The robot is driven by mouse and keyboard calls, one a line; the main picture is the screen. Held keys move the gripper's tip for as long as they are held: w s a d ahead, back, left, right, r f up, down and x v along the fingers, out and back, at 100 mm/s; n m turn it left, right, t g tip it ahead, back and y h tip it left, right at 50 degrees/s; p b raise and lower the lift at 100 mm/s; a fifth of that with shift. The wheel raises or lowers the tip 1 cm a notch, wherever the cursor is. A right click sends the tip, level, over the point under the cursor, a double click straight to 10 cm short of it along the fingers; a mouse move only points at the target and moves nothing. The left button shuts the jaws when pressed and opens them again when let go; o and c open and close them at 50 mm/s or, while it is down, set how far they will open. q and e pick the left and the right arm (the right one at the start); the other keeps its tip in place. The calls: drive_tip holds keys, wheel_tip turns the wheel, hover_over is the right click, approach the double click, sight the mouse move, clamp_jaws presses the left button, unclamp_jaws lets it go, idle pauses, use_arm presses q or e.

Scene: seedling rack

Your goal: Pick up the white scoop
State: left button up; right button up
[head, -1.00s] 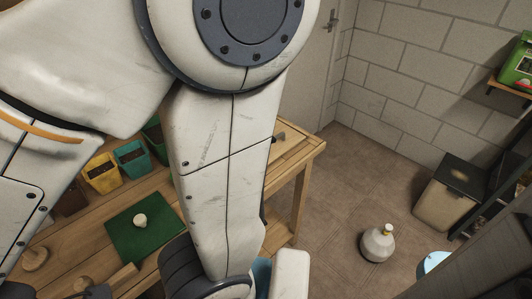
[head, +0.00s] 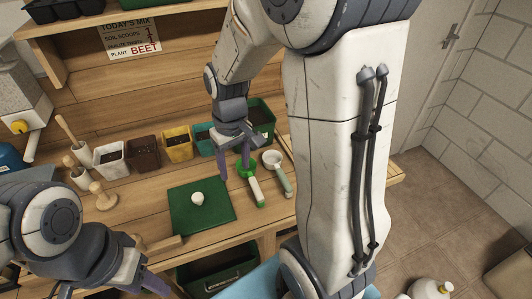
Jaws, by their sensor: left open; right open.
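The white scoop (head: 272,160) lies on the wooden bench, right of the green scoop (head: 257,192), its handle pointing toward the bench's front edge. My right gripper (head: 234,164) is open above the bench, pointing down, just left of the white scoop and close to the green scoop's bowl, which it partly hides. I cannot tell whether it touches the green scoop. My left gripper (head: 147,281) is open at the lower left, near the bench's front edge, away from both scoops.
A green mat (head: 185,218) with a small pale object (head: 197,198) lies mid-bench. A row of pots, including a white pot (head: 110,161) and a yellow pot (head: 178,146), stands behind. Wooden tools (head: 103,199) stand at left. A sign (head: 131,38) hangs on the back board.

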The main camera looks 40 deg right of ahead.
drive_tip(key=d+f+m, duration=0.3)
drive_tip(key=d, duration=1.1)
hover_over(281, 172)
wheel_tip(281, 172, down, 4)
drive_tip(key=shift+w+a+f, duration=0.1)
drive_tip(key=shift+a+f, duration=0.05)
drive_tip(key=shift+f, duration=0.1)
drive_tip(key=shift+f+p, duration=0.7)
drive_tip(key=shift+f, duration=2.35)
clamp_jaws()
